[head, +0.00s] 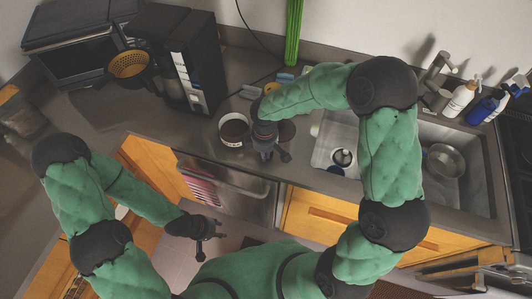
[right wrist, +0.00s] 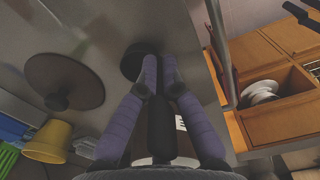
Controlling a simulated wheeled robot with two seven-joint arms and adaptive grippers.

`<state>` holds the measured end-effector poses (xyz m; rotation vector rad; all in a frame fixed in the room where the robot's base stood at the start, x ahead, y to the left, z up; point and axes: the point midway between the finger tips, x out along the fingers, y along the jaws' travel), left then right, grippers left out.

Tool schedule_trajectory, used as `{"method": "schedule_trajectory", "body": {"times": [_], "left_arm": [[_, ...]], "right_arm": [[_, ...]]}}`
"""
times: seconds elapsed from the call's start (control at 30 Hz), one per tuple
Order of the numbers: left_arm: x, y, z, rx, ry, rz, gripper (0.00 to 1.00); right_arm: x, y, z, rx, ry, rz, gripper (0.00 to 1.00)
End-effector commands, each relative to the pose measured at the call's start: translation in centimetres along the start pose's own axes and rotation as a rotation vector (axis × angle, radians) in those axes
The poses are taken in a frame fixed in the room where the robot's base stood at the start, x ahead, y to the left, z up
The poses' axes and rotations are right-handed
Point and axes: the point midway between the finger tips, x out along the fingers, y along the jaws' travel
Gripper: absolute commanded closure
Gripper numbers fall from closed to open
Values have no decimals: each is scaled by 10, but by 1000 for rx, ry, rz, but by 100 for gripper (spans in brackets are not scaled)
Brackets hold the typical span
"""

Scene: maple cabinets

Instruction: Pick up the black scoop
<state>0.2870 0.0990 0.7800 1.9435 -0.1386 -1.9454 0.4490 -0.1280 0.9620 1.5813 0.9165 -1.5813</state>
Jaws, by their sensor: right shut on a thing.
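The black scoop shows in the right wrist view as a dark handle (right wrist: 161,128) running between my right gripper's fingers, with a round black end (right wrist: 134,62) just beyond the fingertips. My right gripper (right wrist: 160,76) is shut on it, one finger on each side. In the head view my right gripper (head: 265,152) is over the counter, right of a white pot with dark contents (head: 234,128); the scoop is mostly hidden there by the gripper. My left gripper (head: 208,236) is low in front of the cabinets, empty, its fingers apart.
A dark round lid with a knob (right wrist: 64,82) lies on the counter beside the scoop. A yellow cup (right wrist: 48,142) stands near it. The sink (head: 338,140) is to the right, the coffee maker (head: 188,68) at the back left. An open drawer (right wrist: 282,90) holds white dishes.

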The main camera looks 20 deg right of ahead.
Motion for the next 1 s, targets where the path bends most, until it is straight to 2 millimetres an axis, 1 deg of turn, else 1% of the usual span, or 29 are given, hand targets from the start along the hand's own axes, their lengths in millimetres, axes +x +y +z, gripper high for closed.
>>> {"method": "schedule_trajectory", "body": {"times": [0.13,0.27,0.37,0.43,0.57,0.73,0.8,1.0], "left_arm": [[-1,0,0,0,0,0,60],[-3,1,0,0,0,0,60],[-6,2,0,0,0,0,60],[-8,3,0,0,0,0,60],[-11,4,0,0,0,0,60],[-18,6,1,0,0,0,60],[-19,7,1,0,0,0,60],[-22,8,1,0,0,0,60]], "right_arm": [[-3,0,0,0,1,1,100],[-11,1,0,0,1,2,100],[-23,1,0,0,2,2,100],[-35,1,-1,0,3,4,100],[-57,-18,7,-1,3,3,100],[-96,-48,18,-2,4,4,100],[-101,-64,25,-4,2,2,100],[-117,-100,39,-3,1,2,100]]}}
